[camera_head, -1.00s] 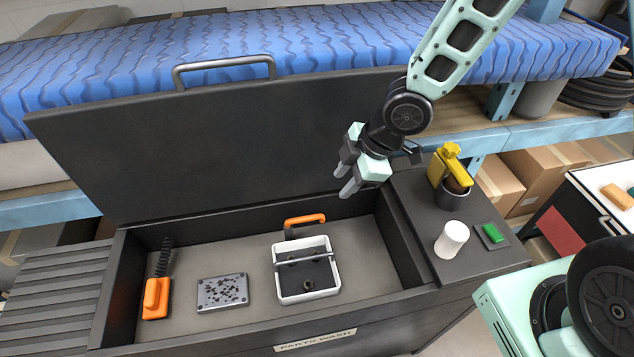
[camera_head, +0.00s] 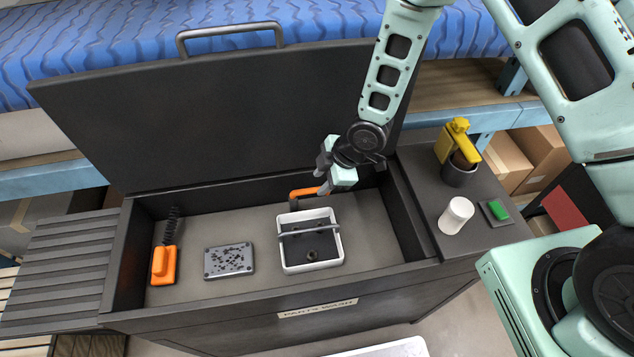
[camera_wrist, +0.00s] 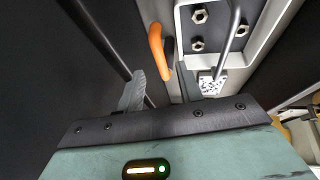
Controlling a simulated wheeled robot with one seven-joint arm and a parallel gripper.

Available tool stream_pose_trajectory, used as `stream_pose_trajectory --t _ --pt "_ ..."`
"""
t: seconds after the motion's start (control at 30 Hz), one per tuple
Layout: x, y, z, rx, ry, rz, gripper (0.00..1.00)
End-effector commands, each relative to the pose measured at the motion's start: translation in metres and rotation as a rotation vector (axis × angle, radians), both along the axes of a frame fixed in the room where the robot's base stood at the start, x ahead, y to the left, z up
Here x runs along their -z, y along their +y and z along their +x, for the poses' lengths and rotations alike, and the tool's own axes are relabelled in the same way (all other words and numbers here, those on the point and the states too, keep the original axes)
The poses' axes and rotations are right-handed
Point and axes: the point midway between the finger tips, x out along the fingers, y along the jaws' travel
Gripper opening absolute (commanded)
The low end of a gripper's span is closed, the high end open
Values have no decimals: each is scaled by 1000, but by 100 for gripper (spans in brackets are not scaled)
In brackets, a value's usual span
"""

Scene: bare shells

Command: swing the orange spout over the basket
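The orange spout (camera_head: 300,193) is a bent pipe at the back of the wash tub, standing just behind the basket and to the left of my gripper. The white basket (camera_head: 283,258) with a grey bar handle sits on the tub floor in front of the spout; its wall also shows in the wrist view (camera_wrist: 262,45), with several hex nuts inside. My gripper (camera_head: 322,181) is open and empty, low over the tub's back side. In the wrist view the spout (camera_wrist: 158,50) appears ahead of and between the fingertips (camera_wrist: 160,88). Contact cannot be told.
An orange brush (camera_head: 163,265) and a grey perforated plate (camera_head: 229,260) lie in the tub's left part. The raised dark lid (camera_head: 220,120) stands behind. A white cup (camera_head: 456,215), a green button (camera_head: 497,209) and a yellow-topped can (camera_head: 458,172) stand on the right ledge.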

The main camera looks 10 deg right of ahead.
Motion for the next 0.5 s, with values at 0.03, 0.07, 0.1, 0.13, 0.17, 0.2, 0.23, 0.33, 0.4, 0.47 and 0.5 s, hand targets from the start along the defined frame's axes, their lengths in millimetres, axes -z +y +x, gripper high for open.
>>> stream_pose_trajectory --t 0.03,0.07,0.1,0.13,0.17,0.2,0.23,0.33,0.4,0.47,0.5 --pt "6 3 0 -3 2 -3 36" --pt "10 4 0 -3 3 -3 36" --pt "14 6 2 -1 1 -1 36" --pt "17 8 3 -2 2 -1 36" --pt "20 9 4 -1 1 -1 36" --pt "23 10 4 -1 1 -1 36" --pt "26 11 5 -1 1 -1 36" --pt "31 13 6 -1 1 -1 36" --pt "33 14 6 -1 1 -1 36" --pt "34 14 6 -1 0 -1 36" --pt "34 14 6 -1 0 -1 36"
